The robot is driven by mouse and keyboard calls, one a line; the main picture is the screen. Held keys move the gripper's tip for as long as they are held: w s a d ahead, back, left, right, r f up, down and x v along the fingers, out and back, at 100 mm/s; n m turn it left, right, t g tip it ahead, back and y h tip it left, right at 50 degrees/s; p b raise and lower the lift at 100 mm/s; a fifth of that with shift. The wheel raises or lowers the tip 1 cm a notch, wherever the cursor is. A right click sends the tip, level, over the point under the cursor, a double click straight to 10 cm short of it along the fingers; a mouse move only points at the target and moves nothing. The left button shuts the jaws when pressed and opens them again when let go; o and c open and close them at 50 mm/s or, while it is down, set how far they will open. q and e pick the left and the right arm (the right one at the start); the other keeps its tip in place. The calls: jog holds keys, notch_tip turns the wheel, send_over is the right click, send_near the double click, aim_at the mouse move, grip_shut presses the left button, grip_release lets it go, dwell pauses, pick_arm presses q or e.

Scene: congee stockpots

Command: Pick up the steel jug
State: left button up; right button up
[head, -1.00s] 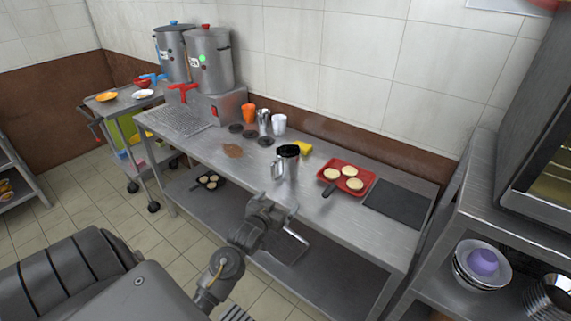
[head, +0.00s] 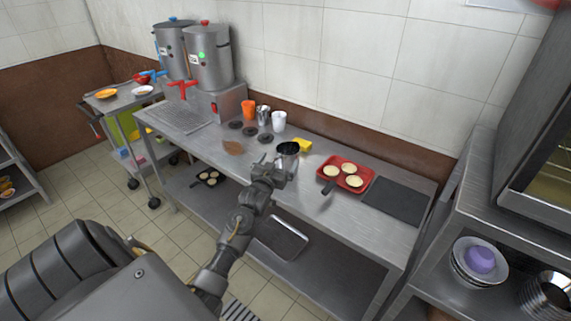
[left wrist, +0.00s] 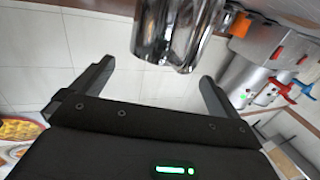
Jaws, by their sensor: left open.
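The steel jug (head: 288,149) stands on the steel counter near its front edge, its dark open top showing; its lower part is hidden behind my left gripper. My left gripper (head: 277,168) is open and empty, right in front of the jug. In the left wrist view the shiny jug (left wrist: 180,35) lies just beyond the open fingers (left wrist: 157,72); I cannot tell whether they touch it. My right gripper is not in view.
On the steel counter (head: 215,165), a yellow sponge (head: 303,146) is close behind the jug. A red tray (head: 346,173) with pale round cakes and a dark board (head: 397,200) are to the right. An orange cup (head: 248,110), a steel cup (head: 263,115) and a white cup (head: 279,121) stand behind.

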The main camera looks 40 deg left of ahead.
aim_at(284, 156)
pick_arm(q)
jog(key=shift+w+a+r+p, duration=0.1)
jog(key=shift+w+r+p, duration=0.05)
jog(key=shift+w+p, duration=0.2)
jog(key=x, duration=0.3)
jog(key=p+x, duration=0.1)
jog(key=shift+w+f, duration=0.3)
jog(key=shift+f, duration=0.05)
jog(key=c, duration=1.4)
